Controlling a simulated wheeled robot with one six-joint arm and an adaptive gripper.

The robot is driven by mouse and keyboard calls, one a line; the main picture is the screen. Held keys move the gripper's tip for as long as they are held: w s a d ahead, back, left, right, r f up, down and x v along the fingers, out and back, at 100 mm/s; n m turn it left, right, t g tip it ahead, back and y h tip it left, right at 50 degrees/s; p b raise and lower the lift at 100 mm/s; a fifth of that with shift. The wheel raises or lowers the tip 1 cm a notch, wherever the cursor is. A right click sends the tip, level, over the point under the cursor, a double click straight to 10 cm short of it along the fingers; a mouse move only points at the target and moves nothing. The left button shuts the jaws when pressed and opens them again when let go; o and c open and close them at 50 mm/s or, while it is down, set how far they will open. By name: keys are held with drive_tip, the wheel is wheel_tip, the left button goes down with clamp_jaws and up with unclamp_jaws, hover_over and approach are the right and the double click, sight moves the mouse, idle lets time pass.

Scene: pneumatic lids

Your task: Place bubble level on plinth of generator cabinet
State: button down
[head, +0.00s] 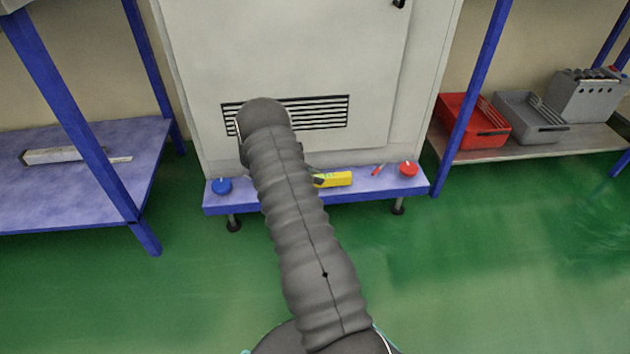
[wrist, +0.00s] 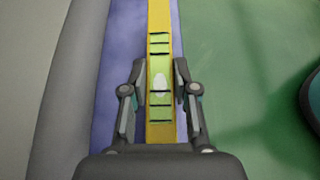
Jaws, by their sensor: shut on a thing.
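The yellow bubble level (head: 338,180) is at the blue plinth (head: 340,198) of the grey generator cabinet (head: 300,60), near the plinth's middle. My gripper (wrist: 160,85) is shut on the level in the wrist view, one finger on each side of its green vial. The level (wrist: 159,130) runs lengthwise through that view, over the plinth (wrist: 118,60) close to its front edge. In the head view my arm hides the gripper and the left part of the level. I cannot tell whether the level touches the plinth.
A blue round-based item (head: 221,186) stands on the plinth's left end. A red one (head: 408,168) and a small red object (head: 378,170) are on its right. Blue-framed shelves flank the cabinet; the right shelf holds a red bin (head: 470,120). Green floor (head: 500,240) is clear in front.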

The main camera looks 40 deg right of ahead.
drive_tip(key=shift+f, duration=0.7)
drive_tip(key=shift+f, duration=0.1)
drive_tip(key=c, duration=0.9)
unclamp_jaws()
